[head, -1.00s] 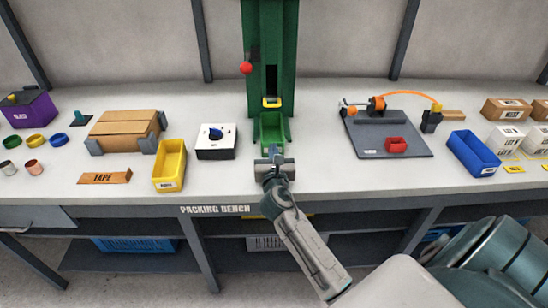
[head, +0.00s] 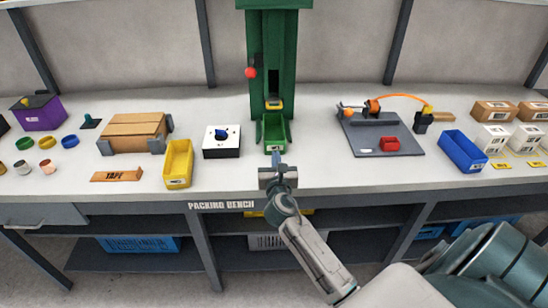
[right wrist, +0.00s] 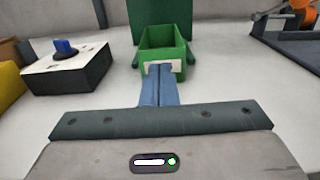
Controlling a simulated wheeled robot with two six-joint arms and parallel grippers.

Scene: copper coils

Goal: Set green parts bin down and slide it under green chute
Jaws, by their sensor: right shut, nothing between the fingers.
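The green parts bin (head: 273,130) stands upright on the bench, at the foot of the green chute machine (head: 274,60). In the right wrist view the green bin (right wrist: 163,46) is straight ahead, with a white label on its near wall. My right gripper (head: 276,158) is shut and empty. Its fingertips (right wrist: 158,70) are in front of the bin's near wall, over the label; I cannot tell whether they touch it. The bin's far end is close under the machine's yellow-edged mouth (head: 273,104). My left gripper is not in view.
A white box with a blue knob (head: 221,141) and a yellow bin (head: 178,163) stand to the left. The bench front is clear around my gripper.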

